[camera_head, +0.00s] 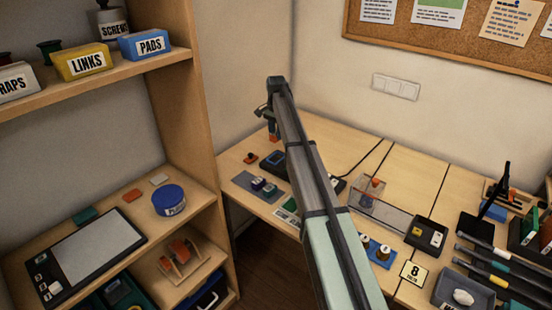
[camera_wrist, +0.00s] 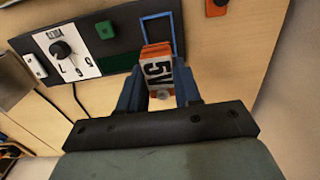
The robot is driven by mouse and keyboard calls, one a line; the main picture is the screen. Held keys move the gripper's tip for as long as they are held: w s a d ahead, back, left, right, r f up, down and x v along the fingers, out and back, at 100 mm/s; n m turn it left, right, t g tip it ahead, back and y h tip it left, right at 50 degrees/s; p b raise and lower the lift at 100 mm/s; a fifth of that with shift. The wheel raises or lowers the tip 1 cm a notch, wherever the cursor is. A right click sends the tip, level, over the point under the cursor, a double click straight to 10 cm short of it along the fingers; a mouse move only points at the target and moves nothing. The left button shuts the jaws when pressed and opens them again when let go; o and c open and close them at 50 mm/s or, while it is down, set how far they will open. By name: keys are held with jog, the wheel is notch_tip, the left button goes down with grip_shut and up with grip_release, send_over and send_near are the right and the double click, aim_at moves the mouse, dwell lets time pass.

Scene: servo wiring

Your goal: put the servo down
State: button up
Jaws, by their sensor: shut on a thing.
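The dark panel (camera_head: 268,167) is below, partly hidden by my arm. The servo appears raised; the exact gap is unclear.
A small orange block (camera_head: 250,158) lies left of the panel. A grey mat (camera_head: 243,181) with purple and green pieces lies in front. A clear-walled box (camera_head: 385,213) stands to the right. The shelf unit (camera_head: 180,120) rises at the left, and a wall is behind.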

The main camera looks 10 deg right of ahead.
notch_tip(320, 180, down, 10)
jog(key=shift+r, duration=0.1)
dwell(0.4)
jog(key=o, duration=1.1)
jog(key=shift+c, duration=0.2)
notch_tip(320, 180, up, 12)
dwell(0.3)
